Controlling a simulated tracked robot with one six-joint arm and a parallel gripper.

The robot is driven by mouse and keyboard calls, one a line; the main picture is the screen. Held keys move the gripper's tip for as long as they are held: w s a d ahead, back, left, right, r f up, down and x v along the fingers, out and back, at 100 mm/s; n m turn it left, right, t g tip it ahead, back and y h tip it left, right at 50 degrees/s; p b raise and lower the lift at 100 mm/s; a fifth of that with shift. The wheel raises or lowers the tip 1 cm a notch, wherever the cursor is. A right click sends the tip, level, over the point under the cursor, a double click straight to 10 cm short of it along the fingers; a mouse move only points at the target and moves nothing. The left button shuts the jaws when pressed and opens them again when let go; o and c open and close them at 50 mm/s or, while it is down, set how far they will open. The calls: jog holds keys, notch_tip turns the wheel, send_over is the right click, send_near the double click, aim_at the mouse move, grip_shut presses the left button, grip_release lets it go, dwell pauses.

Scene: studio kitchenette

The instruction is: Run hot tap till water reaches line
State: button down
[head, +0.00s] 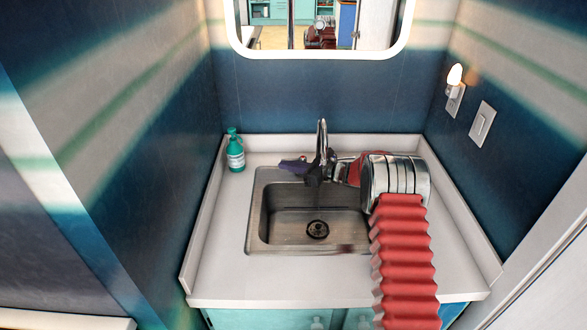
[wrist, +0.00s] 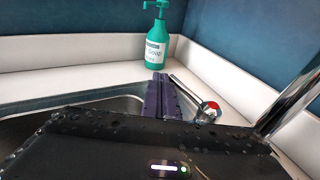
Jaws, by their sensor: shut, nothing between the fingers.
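The chrome tap (head: 322,140) stands at the back rim of the steel sink (head: 258,215). In the wrist view its lever (wrist: 187,93) is a chrome rod on a round cap with a red mark, and a chrome tube (wrist: 290,95) rises at the right. My gripper (head: 285,164) is at the back of the sink, left of the tap. In the wrist view its purple fingers (wrist: 158,76) are together and empty, just left of the lever; contact cannot be told. The drain (head: 317,229) shows on the basin floor.
A teal soap pump bottle (head: 235,152) stands at the counter's back left; the wrist view shows it beyond my fingers (wrist: 154,45). The white counter (head: 215,240) is bare left of the sink. Walls close in on both sides, with a mirror (head: 270,40) behind. Droplets wet my wrist housing.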

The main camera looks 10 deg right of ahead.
jog(key=shift+w+a, duration=0.35)
jog(key=shift+w, duration=0.45)
jog(key=shift+d, duration=0.15)
jog(key=shift+s+d+r, duration=0.15)
jog(key=shift+s+d, duration=0.05)
jog(key=v, duration=1.3)
jog(key=c, duration=2.5)
grip_release()
